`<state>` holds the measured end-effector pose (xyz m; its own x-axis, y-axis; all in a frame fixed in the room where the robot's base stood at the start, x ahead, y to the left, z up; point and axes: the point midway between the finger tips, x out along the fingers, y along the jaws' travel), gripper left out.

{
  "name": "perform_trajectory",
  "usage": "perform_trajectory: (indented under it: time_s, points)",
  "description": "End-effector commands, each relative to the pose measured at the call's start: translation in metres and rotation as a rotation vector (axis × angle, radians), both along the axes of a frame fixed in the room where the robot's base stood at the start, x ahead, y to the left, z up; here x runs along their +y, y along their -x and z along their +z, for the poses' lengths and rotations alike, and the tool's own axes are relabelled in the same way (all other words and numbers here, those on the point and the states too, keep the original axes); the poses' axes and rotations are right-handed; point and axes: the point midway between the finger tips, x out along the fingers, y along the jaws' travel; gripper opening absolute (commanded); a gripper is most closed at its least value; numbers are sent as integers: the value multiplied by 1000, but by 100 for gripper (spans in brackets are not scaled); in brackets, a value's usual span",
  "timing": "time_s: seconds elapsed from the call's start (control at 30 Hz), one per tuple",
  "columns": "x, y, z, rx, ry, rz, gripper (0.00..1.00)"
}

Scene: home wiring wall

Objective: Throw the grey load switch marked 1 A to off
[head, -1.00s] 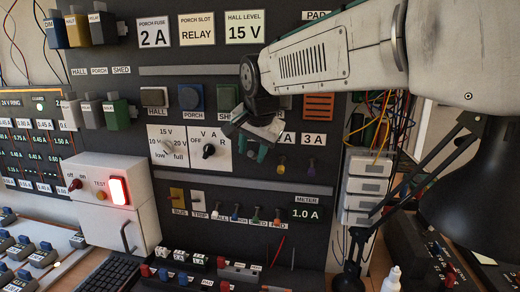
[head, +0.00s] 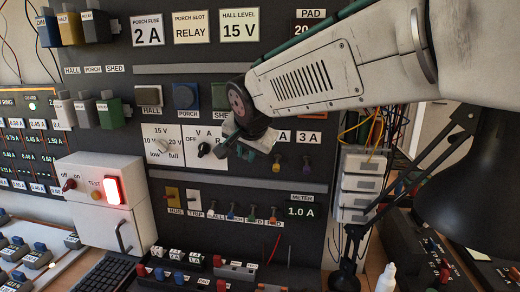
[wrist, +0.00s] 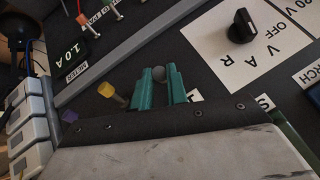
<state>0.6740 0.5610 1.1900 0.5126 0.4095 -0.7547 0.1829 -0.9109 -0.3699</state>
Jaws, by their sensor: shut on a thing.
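My gripper (wrist: 160,84) shows its two teal fingers in the wrist view, closed around the round grey tip of the grey load switch (wrist: 158,73). The lever's lower part is hidden between the fingers, and its 1 A label cannot be read. In the head view my gripper (head: 234,148) is in front of the panel, right of the selector dial, and the grey switch is hidden behind it. The yellow switch (wrist: 112,93) and the purple switch (wrist: 70,115) stand beside it, apart from the fingers. The meter (head: 302,212) reads 1.0 A.
The black selector dial (head: 204,150) is close left of my gripper. A grey rail (head: 245,182) runs below the load switches, with several small coloured levers under it. A black lamp (head: 470,170) stands at the right, below my arm.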

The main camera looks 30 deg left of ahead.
Motion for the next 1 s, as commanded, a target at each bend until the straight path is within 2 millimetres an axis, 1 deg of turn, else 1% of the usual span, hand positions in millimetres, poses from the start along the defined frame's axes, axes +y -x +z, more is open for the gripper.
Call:
perform_trajectory:
  time_s: [0.3, 1.0]
  points:
    - [-1, 6, -9, -176, -55, 4, 0]
    - [-1, 8, -31, -526, -164, 5, 0]
